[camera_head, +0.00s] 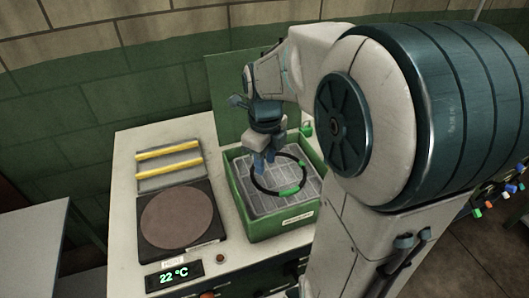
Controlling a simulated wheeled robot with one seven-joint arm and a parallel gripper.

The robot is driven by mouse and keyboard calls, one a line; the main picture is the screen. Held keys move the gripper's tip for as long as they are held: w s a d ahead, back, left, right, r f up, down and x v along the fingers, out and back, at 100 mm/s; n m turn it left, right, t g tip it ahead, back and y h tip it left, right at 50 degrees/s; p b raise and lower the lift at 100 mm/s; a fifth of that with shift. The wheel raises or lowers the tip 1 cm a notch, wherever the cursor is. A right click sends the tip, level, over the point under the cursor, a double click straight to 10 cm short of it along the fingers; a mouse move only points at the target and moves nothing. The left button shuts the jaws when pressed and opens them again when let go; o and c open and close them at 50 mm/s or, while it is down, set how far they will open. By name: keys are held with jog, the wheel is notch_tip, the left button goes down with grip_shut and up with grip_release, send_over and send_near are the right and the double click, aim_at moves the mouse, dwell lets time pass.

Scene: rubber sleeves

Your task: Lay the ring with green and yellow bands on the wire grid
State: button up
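A black ring (255,184) with green bands shows over the inside of an open green box (284,230). One green band is at its front and a smaller green patch at its right; I cannot make out a yellow band. A grey grid (262,204) of thin lines lies in the box, below the ring in the picture. My gripper (264,160) points down at the ring's far left part, with its fingertips at or very near it. Whether the fingers are closed on the ring, and whether the ring touches the grid, I cannot tell.
The green lid (233,95) stands upright behind the box. Left of it are a dark plate with a brown disc (178,218), a tray with two yellow bars (168,151), and a 22 °C display (174,276). A green item (307,128) stands behind the box's right side.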

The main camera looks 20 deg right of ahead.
jog(key=s+a+r+n+t, duration=0.1)
jog(key=s+n, duration=0.4)
jog(key=n, duration=0.9)
jog(key=s+a+r+n+t, duration=0.1)
jog(key=s+n, duration=0.5)
jog(key=n, duration=0.9)
jog(key=shift+s+a+t, duration=0.2)
jog(key=shift+a+t, duration=0.3)
jog(key=shift+a, duration=0.2)
